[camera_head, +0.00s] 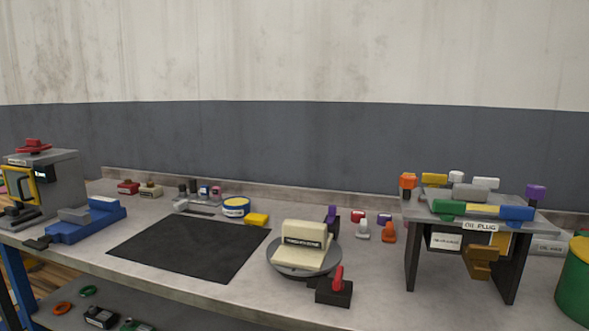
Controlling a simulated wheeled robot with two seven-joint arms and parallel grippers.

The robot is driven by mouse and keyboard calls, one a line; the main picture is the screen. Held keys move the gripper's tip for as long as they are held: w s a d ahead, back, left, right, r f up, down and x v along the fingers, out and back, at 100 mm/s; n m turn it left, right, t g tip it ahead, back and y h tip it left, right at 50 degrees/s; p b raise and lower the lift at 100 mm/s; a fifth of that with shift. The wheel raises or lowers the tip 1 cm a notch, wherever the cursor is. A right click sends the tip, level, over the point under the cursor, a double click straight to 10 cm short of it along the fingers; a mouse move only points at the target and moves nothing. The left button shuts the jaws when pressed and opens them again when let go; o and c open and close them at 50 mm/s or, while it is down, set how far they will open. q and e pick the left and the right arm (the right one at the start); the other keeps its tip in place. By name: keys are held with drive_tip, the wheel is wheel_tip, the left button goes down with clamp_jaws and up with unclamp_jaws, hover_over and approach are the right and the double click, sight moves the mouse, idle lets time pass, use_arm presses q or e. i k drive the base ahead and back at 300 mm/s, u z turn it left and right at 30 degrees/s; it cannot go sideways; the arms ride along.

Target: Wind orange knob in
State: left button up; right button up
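An orange knob (408,181) stands on a dark stem at the left back corner of a grey raised stand (412,211) on the right of the bench. A second orange piece (388,233), small and knob-like, stands on the bench top left of that stand. I cannot tell from this view how far either is wound. Neither of my grippers is in view, and nothing is seen touching the orange pieces.
The stand also carries yellow, white, green, blue and purple (536,191) pieces. A round turntable (274,268) bears a cream block; a red lever on a black base (334,291) is beside it. A black mat (190,250) is bare. A green drum (575,285) is far right.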

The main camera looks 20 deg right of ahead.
sight(407, 182)
drive_tip(key=u, duration=2.2)
drive_tip(key=k, duration=1.3)
drive_tip(key=z, duration=2.15)
